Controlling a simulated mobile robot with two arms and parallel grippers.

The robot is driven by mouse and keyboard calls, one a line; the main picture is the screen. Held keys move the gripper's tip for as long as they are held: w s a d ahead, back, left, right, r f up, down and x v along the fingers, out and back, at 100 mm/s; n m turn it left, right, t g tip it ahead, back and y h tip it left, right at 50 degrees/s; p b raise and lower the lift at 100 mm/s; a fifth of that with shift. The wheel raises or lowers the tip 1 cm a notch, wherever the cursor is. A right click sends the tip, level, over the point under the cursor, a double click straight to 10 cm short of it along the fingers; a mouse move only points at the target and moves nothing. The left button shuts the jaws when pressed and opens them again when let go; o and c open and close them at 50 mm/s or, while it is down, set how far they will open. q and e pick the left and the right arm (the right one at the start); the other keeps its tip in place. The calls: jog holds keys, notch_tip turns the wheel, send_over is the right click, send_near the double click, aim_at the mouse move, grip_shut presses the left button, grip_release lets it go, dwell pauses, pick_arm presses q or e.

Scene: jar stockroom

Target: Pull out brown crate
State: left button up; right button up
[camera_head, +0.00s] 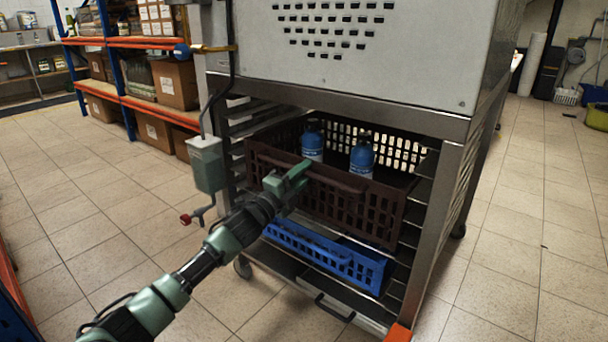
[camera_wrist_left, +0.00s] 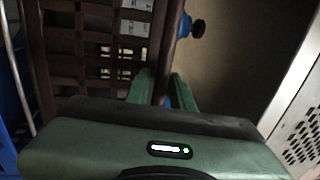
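The brown crate (camera_head: 375,217) is a slatted plastic crate on a level of the metal rack, under the grey cabinet. Two blue-topped bottles stand in it, one at the left (camera_head: 312,141) and one at the right (camera_head: 362,157). My left gripper (camera_head: 294,179) is at the left part of the crate's front rim. In the left wrist view the gripper's two green fingers (camera_wrist_left: 164,92) lie on either side of the crate's brown rim bar (camera_wrist_left: 170,50), close against it, and appear shut on it.
A blue crate (camera_head: 330,256) sits on the level below. A grey-green box with a red knob (camera_head: 206,164) hangs at the rack's left post. Orange shelves with cardboard boxes (camera_head: 175,84) stand at the back left. The tiled floor in front is clear.

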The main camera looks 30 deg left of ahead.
pick_arm(q)
grip_shut()
dwell(1.4)
